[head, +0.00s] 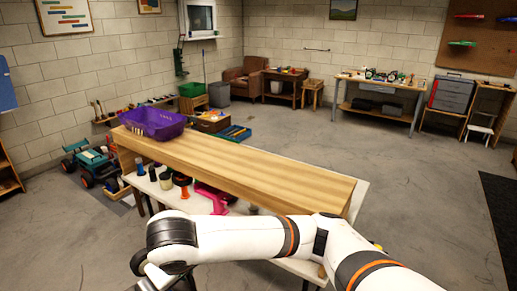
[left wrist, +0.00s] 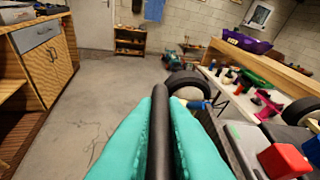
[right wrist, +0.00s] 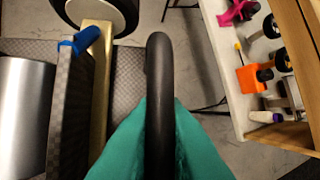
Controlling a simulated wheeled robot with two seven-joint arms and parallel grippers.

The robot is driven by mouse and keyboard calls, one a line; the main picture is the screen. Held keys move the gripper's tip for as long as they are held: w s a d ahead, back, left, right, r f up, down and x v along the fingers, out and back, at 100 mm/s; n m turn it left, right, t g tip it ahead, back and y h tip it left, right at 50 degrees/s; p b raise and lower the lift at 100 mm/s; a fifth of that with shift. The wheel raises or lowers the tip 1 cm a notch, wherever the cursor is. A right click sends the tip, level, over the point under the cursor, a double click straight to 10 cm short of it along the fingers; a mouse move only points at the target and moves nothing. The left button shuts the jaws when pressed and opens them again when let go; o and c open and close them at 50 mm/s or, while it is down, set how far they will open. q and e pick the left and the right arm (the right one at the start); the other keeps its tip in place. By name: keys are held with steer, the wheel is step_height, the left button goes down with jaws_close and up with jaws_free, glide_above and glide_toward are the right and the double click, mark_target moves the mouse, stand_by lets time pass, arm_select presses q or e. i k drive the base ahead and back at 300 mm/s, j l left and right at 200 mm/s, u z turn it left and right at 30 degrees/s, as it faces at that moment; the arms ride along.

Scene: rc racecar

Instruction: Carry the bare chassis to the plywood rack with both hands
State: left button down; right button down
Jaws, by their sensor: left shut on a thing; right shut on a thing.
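In the left wrist view my left gripper (left wrist: 159,112) has its teal fingers shut on a black bar. My right gripper (right wrist: 160,118) is shut on a black bar in the right wrist view. The chassis (right wrist: 128,75) shows there as a grey checkered plate with a pale beam, a black wheel, a blue piece and a silver cylinder. I cannot tell which furniture is the plywood rack.
A long bench with a wooden top shelf (head: 240,165) and a purple basket (head: 153,122) stands ahead, with several small parts below the shelf. A teal car (head: 88,160) is on the floor at left. A wooden cabinet (left wrist: 50,65) stands at left. Open floor lies between cabinet and bench.

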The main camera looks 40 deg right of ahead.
mark_target(276, 173)
steer(key=z, duration=1.05)
steer(key=i+l, duration=0.3)
steer(key=i, duration=0.15)
steer(key=i+l, duration=0.65)
steer(key=i, duration=0.25)
